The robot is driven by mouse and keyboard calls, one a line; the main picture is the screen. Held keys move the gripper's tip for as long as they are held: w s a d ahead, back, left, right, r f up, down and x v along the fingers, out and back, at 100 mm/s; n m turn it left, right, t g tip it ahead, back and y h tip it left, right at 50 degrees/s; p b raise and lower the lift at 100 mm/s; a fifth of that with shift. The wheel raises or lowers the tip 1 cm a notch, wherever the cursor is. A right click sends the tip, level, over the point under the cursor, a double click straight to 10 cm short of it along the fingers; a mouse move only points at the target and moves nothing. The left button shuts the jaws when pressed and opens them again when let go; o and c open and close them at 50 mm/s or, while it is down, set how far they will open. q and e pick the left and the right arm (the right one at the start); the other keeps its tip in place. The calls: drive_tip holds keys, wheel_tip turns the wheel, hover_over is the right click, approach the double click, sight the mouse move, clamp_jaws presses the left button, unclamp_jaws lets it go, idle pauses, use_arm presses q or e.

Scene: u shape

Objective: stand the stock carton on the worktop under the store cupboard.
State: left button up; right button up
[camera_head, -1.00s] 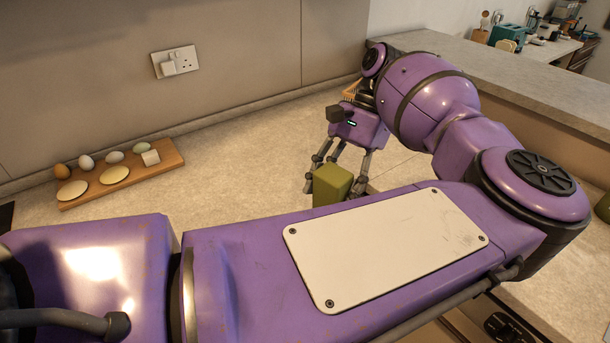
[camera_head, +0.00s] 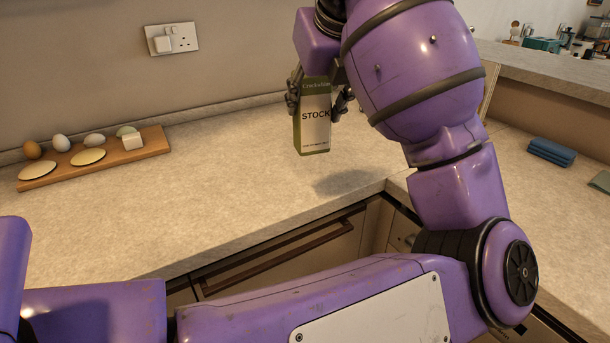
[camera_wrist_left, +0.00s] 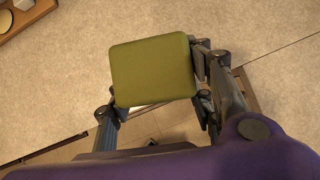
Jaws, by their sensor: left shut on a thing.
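The stock carton (camera_head: 314,122) is green with a pale label reading "STOCK". My left gripper (camera_head: 318,98) is shut on its upper part and holds it upright, above the worktop (camera_head: 230,175). A shadow lies on the worktop below and to the right of the carton. In the left wrist view the green top of the carton (camera_wrist_left: 153,70) shows between the fingers (camera_wrist_left: 158,90). The store cupboard is not in these views. My right gripper is not in view.
A wooden board (camera_head: 120,158) with eggs and other small items lies on the worktop at the left. A wall socket (camera_head: 172,39) is behind. Folded blue cloths (camera_head: 551,152) lie at the right. The worktop between board and carton is clear.

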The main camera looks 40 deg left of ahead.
use_arm(q)
drive_tip(key=shift+w+a+r+m+t+b, duration=0.1)
drive_tip(key=shift+w+r+m+t+b, duration=0.15)
drive_tip(key=shift+r+m, duration=0.35)
drive_tip(key=w+r+x, duration=0.1)
drive_tip(key=x, duration=0.8)
drive_tip(key=w+a+r+x, duration=0.1)
drive_tip(key=w+x, duration=0.1)
drive_tip(key=x, duration=0.7)
drive_tip(key=shift+w+a+h, duration=0.15)
drive_tip(key=shift+a+h, duration=0.15)
drive_tip(key=shift+a, duration=0.05)
drive_tip(key=shift+f, duration=0.15)
drive_tip(key=o, duration=1.7)
drive_tip(key=shift+c, duration=0.2)
